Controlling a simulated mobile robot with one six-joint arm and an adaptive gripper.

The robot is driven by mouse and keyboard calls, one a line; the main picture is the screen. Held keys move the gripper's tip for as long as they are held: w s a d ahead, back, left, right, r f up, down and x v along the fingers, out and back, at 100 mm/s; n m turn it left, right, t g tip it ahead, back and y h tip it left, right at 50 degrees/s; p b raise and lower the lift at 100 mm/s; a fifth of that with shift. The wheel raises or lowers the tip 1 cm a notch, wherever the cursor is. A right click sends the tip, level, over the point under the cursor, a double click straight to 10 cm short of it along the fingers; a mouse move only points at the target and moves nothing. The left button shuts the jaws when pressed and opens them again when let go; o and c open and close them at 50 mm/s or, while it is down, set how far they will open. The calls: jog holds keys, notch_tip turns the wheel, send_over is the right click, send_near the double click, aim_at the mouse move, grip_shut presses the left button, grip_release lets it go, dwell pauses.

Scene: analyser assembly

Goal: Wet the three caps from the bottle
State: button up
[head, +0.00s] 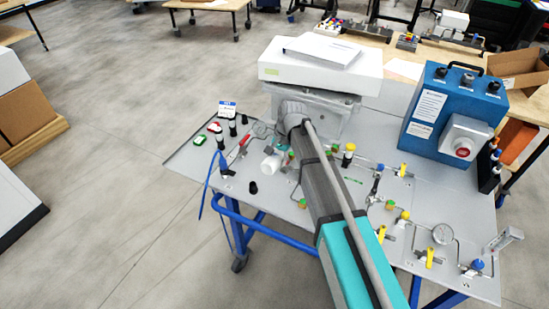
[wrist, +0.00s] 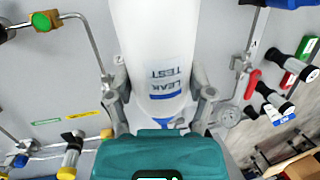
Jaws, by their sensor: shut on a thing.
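My gripper (wrist: 160,100) is shut on a white bottle (wrist: 155,40) labelled "LEAK TEST", one finger on each side. The label reads upside down in the wrist view, and a blue part shows at the bottle's near end. In the head view the bottle (head: 270,166) sticks out to the left of my arm, tilted, above the grey panel. My arm hides most of my gripper there. Small brass fittings with green faces show on the panel, one in front (head: 303,203), one to the right (head: 390,205) and one in the wrist view (wrist: 42,21). I cannot tell which are the caps.
A blue box with a red button (head: 440,110) stands at the panel's right rear. A white-topped instrument (head: 320,62) stands at the back. Yellow-handled valves, tubing and a round gauge (head: 443,234) fill the right side. Red and green-handled tools (head: 207,132) lie at the left.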

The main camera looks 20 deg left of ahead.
jog(key=shift+f, duration=0.15)
jog(key=shift+f+b, duration=2.2)
jog(key=shift+b, duration=0.1)
dwell(0.5)
jog(key=shift+r+p, duration=2.5)
jog(key=shift+r, duration=0.05)
jog(key=shift+d, duration=0.1)
jog(key=w+d+m, duration=0.3)
jog(key=w+d, duration=0.3)
jog(key=d, duration=0.9)
jog(key=w+d+m+t, duration=0.1)
jog(key=w+d+m, duration=0.2)
jog(key=d, duration=1.2)
jog(key=w, duration=0.3)
jog(key=shift+d+f+y, duration=0.15)
jog(key=shift+d+y, duration=0.15)
jog(key=shift+d, duration=0.05)
